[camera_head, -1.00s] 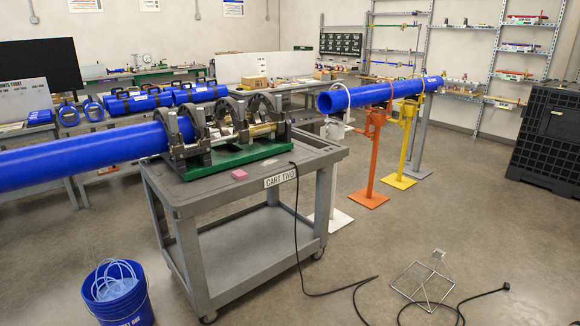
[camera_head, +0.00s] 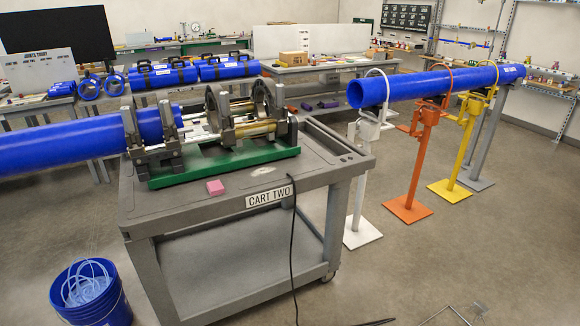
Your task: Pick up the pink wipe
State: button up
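The pink wipe (camera_head: 215,187) is a small pink block-like piece. It lies flat on the top of the grey cart (camera_head: 185,205), near the front edge, just left of the "CART TWO" label (camera_head: 269,197). It is in front of the green base (camera_head: 225,163) of the pipe clamp machine and apart from it. Nothing covers it. My gripper does not show in the head view.
The clamp machine (camera_head: 265,100) holds a long blue pipe (camera_head: 60,147) that reaches off left. A blue bucket (camera_head: 92,300) stands on the floor at lower left. A black cable (camera_head: 293,235) hangs over the cart's front. Stands (camera_head: 417,165) hold another blue pipe at right.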

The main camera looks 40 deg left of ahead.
aim_at(215, 187)
jog(key=i, duration=0.75)
jog(key=u, duration=1.4)
jog(key=i, duration=1.6)
jog(key=u, duration=2.5)
jog(key=i, duration=1)
jog(key=u, duration=0.05)
